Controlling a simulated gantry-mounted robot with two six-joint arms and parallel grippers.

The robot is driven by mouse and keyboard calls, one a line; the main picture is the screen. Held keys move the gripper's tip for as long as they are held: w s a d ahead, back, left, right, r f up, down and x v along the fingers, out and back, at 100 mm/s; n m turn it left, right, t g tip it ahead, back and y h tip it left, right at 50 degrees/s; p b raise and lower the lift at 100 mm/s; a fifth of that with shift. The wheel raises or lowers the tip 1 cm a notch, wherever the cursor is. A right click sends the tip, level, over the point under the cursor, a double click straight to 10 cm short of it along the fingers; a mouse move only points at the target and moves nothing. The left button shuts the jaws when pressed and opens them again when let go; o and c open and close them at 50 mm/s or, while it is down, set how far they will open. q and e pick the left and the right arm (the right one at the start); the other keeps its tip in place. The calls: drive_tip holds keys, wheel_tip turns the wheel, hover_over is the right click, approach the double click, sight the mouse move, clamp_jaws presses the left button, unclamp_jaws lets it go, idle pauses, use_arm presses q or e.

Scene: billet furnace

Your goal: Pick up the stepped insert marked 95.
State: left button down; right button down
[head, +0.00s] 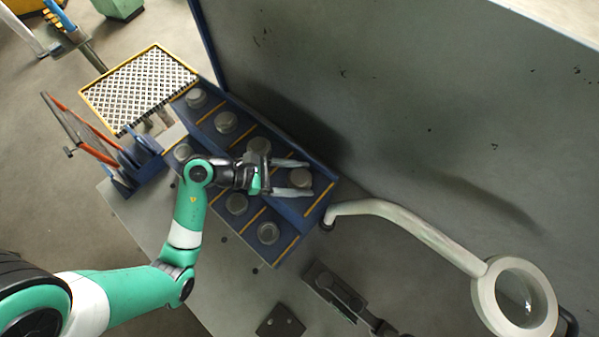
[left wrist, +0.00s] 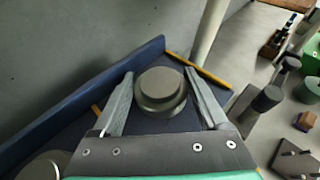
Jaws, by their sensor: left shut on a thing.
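A round grey stepped insert (head: 300,177) is at the right end of the far row on the blue stepped rack (head: 330,189). My left gripper (head: 308,179) has one finger on each side of it and is shut on it. The left wrist view shows the same insert (left wrist: 160,88), with a wide lower step and a narrower top, between the two grey fingers of the left gripper (left wrist: 159,75). It still appears to be in its place on the rack. No marking is legible on it. My right gripper is not in view.
Several other round inserts stand on the rack, such as one at the front (head: 268,233), divided by yellow strips. A magnifier lamp (head: 430,240) stands close to the right. A grey wall (head: 400,110) rises behind. A yellow-edged mesh tray (head: 138,88) is at upper left.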

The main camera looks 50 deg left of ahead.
sight(300, 177)
use_arm(q)
drive_tip(key=shift+r, duration=0.2)
drive_tip(key=shift+r, duration=0.3)
wheel_tip(300, 177, up, 2)
drive_tip(key=shift+r, duration=0.15)
drive_tip(key=w+d+r+p+v, duration=0.1)
drive_tip(key=r+v, duration=0.2)
drive_tip(key=v, duration=1.3)
drive_tip(key=shift+s+r, duration=0.3)
drive_tip(key=shift+s, duration=0.05)
drive_tip(key=shift+a, duration=0.15)
